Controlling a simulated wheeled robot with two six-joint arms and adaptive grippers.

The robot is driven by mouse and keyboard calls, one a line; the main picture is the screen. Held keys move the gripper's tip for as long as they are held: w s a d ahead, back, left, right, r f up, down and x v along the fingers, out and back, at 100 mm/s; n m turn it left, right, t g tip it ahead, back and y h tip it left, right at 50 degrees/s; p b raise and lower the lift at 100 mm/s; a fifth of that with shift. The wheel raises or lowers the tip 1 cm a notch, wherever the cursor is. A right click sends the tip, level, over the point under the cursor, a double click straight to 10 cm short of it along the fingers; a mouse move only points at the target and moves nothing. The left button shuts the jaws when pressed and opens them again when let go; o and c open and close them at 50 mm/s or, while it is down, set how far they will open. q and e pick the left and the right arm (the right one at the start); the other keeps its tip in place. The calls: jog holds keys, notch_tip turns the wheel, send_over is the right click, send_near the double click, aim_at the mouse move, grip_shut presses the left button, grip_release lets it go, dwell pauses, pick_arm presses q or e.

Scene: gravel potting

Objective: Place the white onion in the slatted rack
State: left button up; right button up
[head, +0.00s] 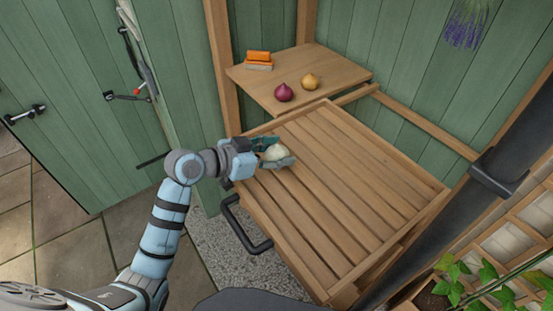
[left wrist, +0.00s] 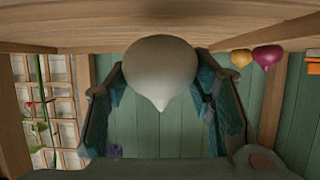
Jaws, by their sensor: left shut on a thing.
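My left gripper (head: 272,154) is shut on the white onion (head: 276,152), near the back left corner of the slatted rack (head: 345,190). In the left wrist view the white onion (left wrist: 160,75) sits between the two teal-padded fingers. The rack is a wooden tray of parallel slats with a low rim and a black handle at its front left. Its slats look bare apart from the held onion over them. Whether the onion touches the slats is hard to tell. My right gripper does not show.
A wooden shelf (head: 330,73) behind the rack holds a red onion (head: 284,92), a yellow onion (head: 310,81) and an orange-and-grey block (head: 258,60). Green plank walls stand behind. A dark post (head: 440,190) and a leafy plant (head: 490,285) are at the right.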

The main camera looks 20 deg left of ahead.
pick_arm(q)
jog(key=shift+s+f, duration=0.2)
jog(key=shift+f, duration=0.25)
jog(key=shift+s+f, duration=0.2)
jog(key=shift+f, duration=0.25)
jog(key=shift+w, duration=0.1)
jog(key=shift+w+f, duration=0.25)
jog(key=o, duration=1.2)
jog(key=shift+s+r, duration=0.15)
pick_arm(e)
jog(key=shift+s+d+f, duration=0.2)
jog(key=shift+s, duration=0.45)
pick_arm(q)
jog(key=shift+a+r, duration=0.1)
jog(key=v, duration=1.2)
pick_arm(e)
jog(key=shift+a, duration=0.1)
